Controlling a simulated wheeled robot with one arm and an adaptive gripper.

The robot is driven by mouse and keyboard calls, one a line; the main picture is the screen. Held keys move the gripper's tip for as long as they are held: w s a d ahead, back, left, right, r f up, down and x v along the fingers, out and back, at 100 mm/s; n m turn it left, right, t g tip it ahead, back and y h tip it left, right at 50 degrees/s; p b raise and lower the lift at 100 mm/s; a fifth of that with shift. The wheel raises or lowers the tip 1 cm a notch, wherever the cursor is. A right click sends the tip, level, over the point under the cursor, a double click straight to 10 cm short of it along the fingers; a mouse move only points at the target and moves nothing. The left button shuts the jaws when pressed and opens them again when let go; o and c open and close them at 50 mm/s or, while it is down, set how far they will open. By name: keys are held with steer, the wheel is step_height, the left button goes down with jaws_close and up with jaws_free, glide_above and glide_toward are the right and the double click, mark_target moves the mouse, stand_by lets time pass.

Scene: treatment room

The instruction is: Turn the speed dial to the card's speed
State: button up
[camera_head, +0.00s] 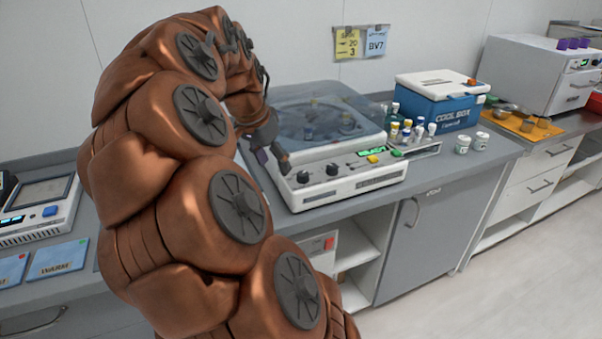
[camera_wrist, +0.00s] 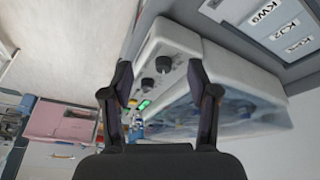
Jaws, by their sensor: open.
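A white centrifuge-like machine (camera_head: 345,188) with a clear domed lid stands on the counter. Its sloped front panel has two dark dials, a left dial (camera_head: 303,177) and a right dial (camera_head: 332,169), plus a lit green display. Their labels are too small to read. The dials also show in the wrist view, one nearer (camera_wrist: 163,64) and one farther (camera_wrist: 147,83). A yellow card (camera_head: 347,43) on the wall shows "20" and "3"; its top line is unclear. My gripper (camera_head: 272,160) is open and empty by the panel's left end; in the wrist view its fingers (camera_wrist: 160,95) are apart, with the dials between them.
A blue card (camera_head: 376,42) reading BV7 hangs beside the yellow one. Several vials and a blue cool box (camera_head: 437,108) stand right of the machine. A device with a screen (camera_head: 42,205) and a blue WARM pad (camera_head: 58,259) lie left. My arm hides the counter between.

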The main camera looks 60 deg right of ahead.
mark_target(303, 173)
steer(key=shift+s+d+f+m+g+h+p, duration=0.15)
steer(key=shift+d+f+m, duration=0.3)
steer(key=shift+d+f, duration=1.15)
steer(key=shift+s+d+f+m+g+h+p, duration=0.1)
steer(key=shift+d+f+m, duration=0.4)
steer(key=shift+d+f, duration=1.1)
steer(key=shift+s+d+f+m+g+h+p, duration=0.15)
steer(key=shift+d+f+m, duration=0.3)
steer(key=shift+d+f, duration=1.15)
steer(key=shift+d+r, duration=0.45)
steer(key=shift+r, duration=0.1)
steer(key=shift+c, duration=0.3)
jaws_close()
